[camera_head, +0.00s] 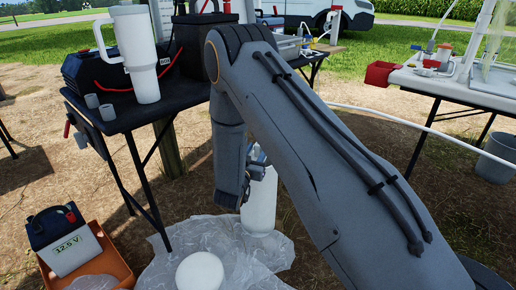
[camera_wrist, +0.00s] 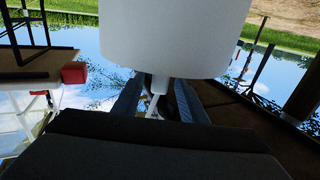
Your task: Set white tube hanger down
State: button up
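The white tube hanger (camera_head: 259,205) shows as a pale cylinder below my gripper, upright over the clear plastic sheet. Whether its base touches the sheet is hard to tell. In the wrist view its large white body (camera_wrist: 175,35) fills the top, and a narrow white neck runs between the fingers. My gripper (camera_wrist: 158,88) has its fingers closed in on both sides of that neck. In the head view my gripper (camera_head: 256,168) is low beside the dark table and partly hidden by my forearm.
The plastic sheet (camera_head: 170,272) on the ground also bears a round white lid-like thing (camera_head: 200,271). An orange tray (camera_head: 117,264) with a battery box (camera_head: 68,240) is at left. The dark table (camera_head: 130,118) holds a white tumbler (camera_head: 137,60). A grey bucket (camera_head: 497,158) stands far right.

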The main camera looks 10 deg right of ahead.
jog(key=p+v, duration=0.3)
jog(key=v, duration=0.7)
jog(key=a+r+n+g+y, duration=0.25)
jog(key=a+y, duration=0.45)
jog(key=a, duration=0.5)
jog(key=s+a+r+n+g+y, duration=0.3)
jog(key=s+a+n+g+y, duration=0.15)
jog(key=s+a, duration=0.5)
jog(key=s+a+r+n+g+y, duration=0.1)
jog(key=s+r+n+g, duration=0.25)
jog(key=s, duration=1.05)
jog(key=s+d+r+n+g+h, duration=0.1)
jog(key=s+d+g, duration=0.1)
jog(key=s+d, duration=0.2)
jog(key=s+d+r+n+g+h, duration=0.1)
jog(key=s+d+r+n+g, duration=0.1)
jog(key=s, duration=0.9)
jog(key=shift+s+d+g, duration=0.15)
jog(key=shift+d+g, duration=0.2)
jog(key=shift+d, duration=0.55)
